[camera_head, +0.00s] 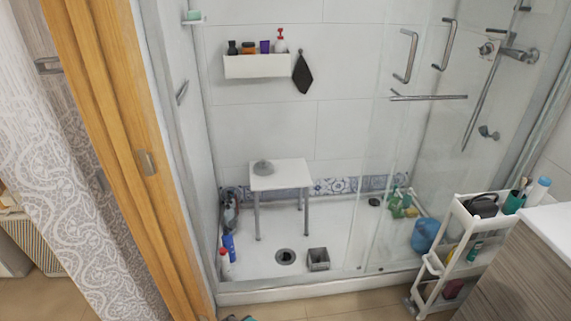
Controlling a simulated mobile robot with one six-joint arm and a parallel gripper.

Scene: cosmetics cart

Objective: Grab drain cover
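A round drain (286,257) with a dark middle lies in the white shower floor, in front of the stool. I cannot tell whether a cover sits on it. A small grey round object with a raised middle lies on the white stool (290,178); this grey object (263,168) could be a drain cover, but it is too small to be sure. A grey square open-topped box (318,260) stands to the right of the drain. A small dark round object (374,202) lies at the back of the shower floor. My gripper is not in view.
Bottles (227,256) stand left of the drain. A glass door (390,150) covers the shower's right side, with green bottles (403,205) and a blue container (425,235) behind it. A white cart (462,250) stands outside at right. The raised shower sill (300,292) crosses the front.

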